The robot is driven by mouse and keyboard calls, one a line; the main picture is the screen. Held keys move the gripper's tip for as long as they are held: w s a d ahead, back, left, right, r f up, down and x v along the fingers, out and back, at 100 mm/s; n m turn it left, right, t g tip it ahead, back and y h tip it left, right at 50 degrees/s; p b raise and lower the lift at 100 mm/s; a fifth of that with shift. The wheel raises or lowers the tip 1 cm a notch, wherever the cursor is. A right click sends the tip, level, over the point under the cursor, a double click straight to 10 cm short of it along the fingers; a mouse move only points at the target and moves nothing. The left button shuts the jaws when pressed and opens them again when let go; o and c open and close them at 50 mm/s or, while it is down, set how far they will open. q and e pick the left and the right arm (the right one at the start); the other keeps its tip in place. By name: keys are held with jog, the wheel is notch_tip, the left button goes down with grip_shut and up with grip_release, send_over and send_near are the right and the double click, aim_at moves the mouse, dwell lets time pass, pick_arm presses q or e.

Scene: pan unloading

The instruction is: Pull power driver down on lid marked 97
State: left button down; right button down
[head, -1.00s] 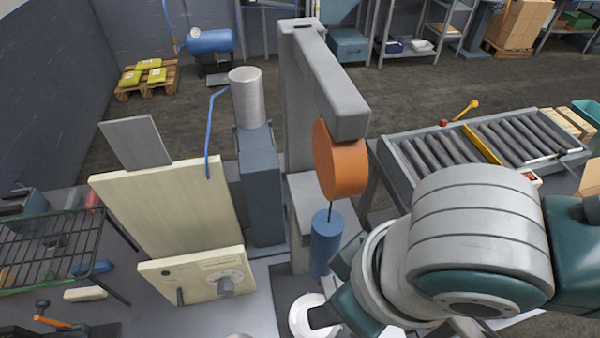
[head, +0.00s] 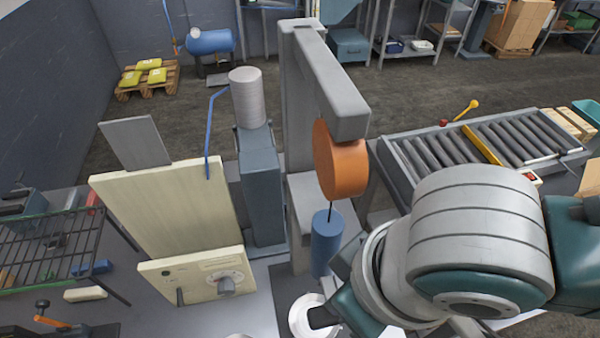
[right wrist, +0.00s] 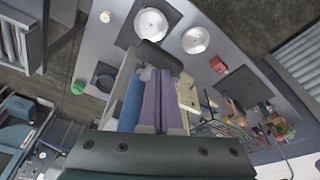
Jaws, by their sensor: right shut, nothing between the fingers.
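The power driver appears to be the blue cylinder (head: 326,243), hanging upright on a dark cord below an orange drum (head: 341,160). It also shows as a blue strip (right wrist: 131,103) beside my fingers in the right wrist view. My right gripper (right wrist: 160,76) has its purple fingers shut together, with nothing between them. A dark rounded piece (right wrist: 160,57) lies just beyond the fingertips; I cannot tell what it is. Two round silvery lids or pans (right wrist: 150,22) (right wrist: 196,40) are farther off; no number 97 is legible. My left gripper is not in view.
A grey post with an overhanging arm (head: 325,85) carries the orange drum. A cream panel with a knob (head: 198,275) stands left of it, with a wire rack (head: 50,245) at far left. A roller conveyor (head: 440,150) is at right. A white round part (head: 300,316) sits front centre.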

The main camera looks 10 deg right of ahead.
jog(key=shift+f, duration=0.1)
dwell(0.3)
jog(key=s+d+b+x, duration=0.1)
jog(key=s+b+x, duration=0.1)
jog(key=b+x, duration=0.6)
jog(key=s+d+f+b+x, duration=0.1)
jog(key=s+b+x, duration=0.1)
jog(key=b+x, duration=0.7)
jog(key=x, duration=0.5)
jog(key=shift+s+d+f, duration=0.2)
jog(key=shift+s+d, duration=0.1)
jog(key=shift+d, duration=0.15)
dwell(2.1)
jog(key=shift+d, duration=0.1)
dwell(0.5)
jog(key=shift+r+p, duration=0.2)
jog(key=shift+p, duration=0.3)
